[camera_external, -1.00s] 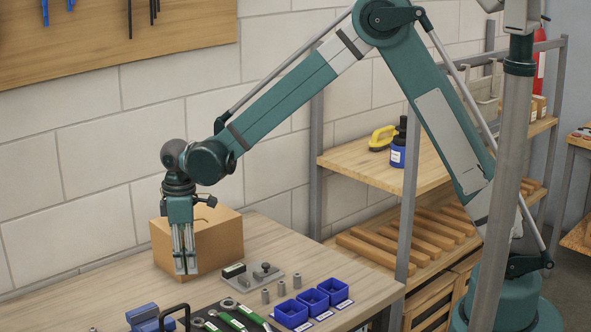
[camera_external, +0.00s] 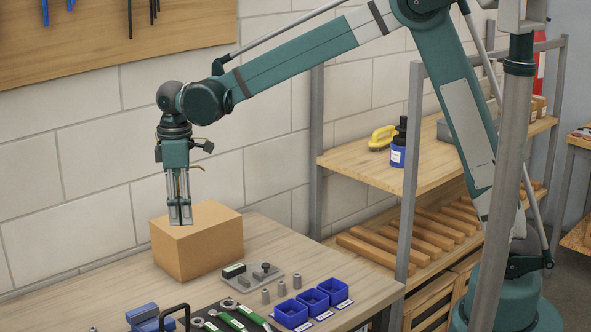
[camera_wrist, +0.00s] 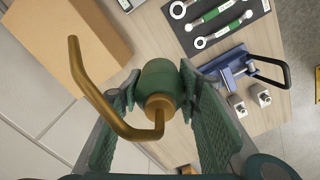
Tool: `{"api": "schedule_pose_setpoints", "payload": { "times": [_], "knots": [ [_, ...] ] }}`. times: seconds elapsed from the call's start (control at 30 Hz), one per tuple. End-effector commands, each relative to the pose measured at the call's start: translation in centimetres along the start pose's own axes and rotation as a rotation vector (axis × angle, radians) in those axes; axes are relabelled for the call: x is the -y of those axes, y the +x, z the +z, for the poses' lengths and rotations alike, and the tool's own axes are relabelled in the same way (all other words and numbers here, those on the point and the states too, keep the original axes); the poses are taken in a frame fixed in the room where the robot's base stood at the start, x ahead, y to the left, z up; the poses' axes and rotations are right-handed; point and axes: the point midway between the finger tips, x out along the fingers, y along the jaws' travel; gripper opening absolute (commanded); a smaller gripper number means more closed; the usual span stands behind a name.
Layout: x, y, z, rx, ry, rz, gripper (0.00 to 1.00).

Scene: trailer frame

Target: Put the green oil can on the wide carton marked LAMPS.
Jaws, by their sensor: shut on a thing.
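The green oil can (camera_wrist: 160,78) is gripped in the wrist view, with a brass collar and a long bent brass spout reaching to the left. My gripper (camera_wrist: 157,92) has a finger on each side of it. In the external view my gripper (camera_external: 180,214) points down, its tips overlapping the upper part of a brown carton (camera_external: 206,250); the can's green body cannot be made out there. The carton shows at the upper left of the wrist view (camera_wrist: 62,48), beside the can. No LAMPS marking is readable on it.
A grey plate with small parts (camera_external: 253,276) lies right of the carton. Blue bins (camera_external: 313,301), metal cylinders, a blue vise (camera_external: 146,317) and a dark mat with wrenches (camera_external: 232,318) fill the bench front. A tiled wall stands close behind.

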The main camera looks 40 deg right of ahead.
Motion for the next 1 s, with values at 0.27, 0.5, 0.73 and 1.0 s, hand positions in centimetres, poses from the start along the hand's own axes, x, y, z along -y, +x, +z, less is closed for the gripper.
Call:
{"api": "schedule_pose_setpoints", "payload": {
  "times": [0.27, 0.5, 0.73, 1.0],
  "knots": [
    [0.0, -4.0, 0.0, 0.0, 0.0, 0.0, 0.15],
    [-1.8, -5.5, -0.2, 0.0, 0.002, 0.0, 0.15],
    [-5.6, -5.6, -0.4, 0.0, 0.002, 0.001, 0.15],
    [-12.7, -5.7, -0.3, 0.0, 0.004, 0.001, 0.15]
  ]
}}
